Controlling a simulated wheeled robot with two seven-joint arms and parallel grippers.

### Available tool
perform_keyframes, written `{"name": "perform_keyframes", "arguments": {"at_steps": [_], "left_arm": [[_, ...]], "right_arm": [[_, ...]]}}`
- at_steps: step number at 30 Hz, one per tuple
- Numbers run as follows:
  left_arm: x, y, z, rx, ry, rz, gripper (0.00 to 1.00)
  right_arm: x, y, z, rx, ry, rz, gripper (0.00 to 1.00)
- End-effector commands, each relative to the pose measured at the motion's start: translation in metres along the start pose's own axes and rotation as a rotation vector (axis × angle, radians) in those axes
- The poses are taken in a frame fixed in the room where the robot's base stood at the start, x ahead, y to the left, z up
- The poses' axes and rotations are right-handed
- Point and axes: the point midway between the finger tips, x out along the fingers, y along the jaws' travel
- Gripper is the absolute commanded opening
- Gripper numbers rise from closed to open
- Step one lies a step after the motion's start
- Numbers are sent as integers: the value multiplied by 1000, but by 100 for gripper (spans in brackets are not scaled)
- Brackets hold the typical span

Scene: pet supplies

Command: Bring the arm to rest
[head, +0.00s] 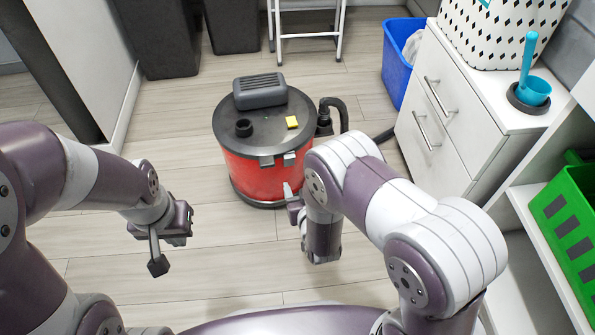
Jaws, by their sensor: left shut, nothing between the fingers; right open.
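My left gripper (157,264) hangs over the floor at the left of the head view, pointing down. Its fingers are shut and nothing shows between them. My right arm comes in from the lower right, bends near the middle and points down. My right gripper (293,203) is partly hidden behind its own wrist, close in front of the red vacuum in the picture. It is open and no held thing shows. I cannot tell whether it touches the vacuum.
A red canister vacuum (262,176) with a dark lid stands on the wood floor. At right are a white drawer cabinet (440,120), a blue bin (396,72) and a green crate (562,232) on a shelf. A white ladder (307,36) stands behind. Floor between the arms is clear.

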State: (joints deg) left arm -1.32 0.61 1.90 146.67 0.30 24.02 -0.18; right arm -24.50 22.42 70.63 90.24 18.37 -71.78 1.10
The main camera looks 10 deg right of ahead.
Motion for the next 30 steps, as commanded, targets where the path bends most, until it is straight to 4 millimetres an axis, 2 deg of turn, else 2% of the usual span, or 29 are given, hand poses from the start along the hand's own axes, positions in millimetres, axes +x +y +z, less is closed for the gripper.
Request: {"name": "perform_keyframes", "arguments": {"at_steps": [16,18,20,21,22,23,24,26,27,30], "left_arm": [[0,0,0,0,0,0,0],[0,0,0,0,0,0,0],[0,0,0,0,0,0,0],[0,0,0,0,0,0,0],[0,0,0,0,0,0,0],[-3,0,0,0,-1,0,0],[-10,0,-1,0,-1,0,0],[-23,0,-3,0,-1,0,0],[-32,0,-4,0,0,0,0],[-51,0,-6,0,0,0,0]], "right_arm": [[-2,0,2,0,-5,1,62],[-2,0,13,-3,-59,-1,62],[-9,0,38,-14,-175,-8,62],[-19,0,61,-27,-295,-17,62],[-28,-2,74,-38,-399,-30,62],[-39,-4,79,-46,-504,-42,62],[-58,-3,75,-53,-641,-53,62],[-93,4,54,-59,-832,-64,62],[-119,12,33,-60,-943,-66,62],[-180,34,-18,-54,-1135,-60,62]]}}
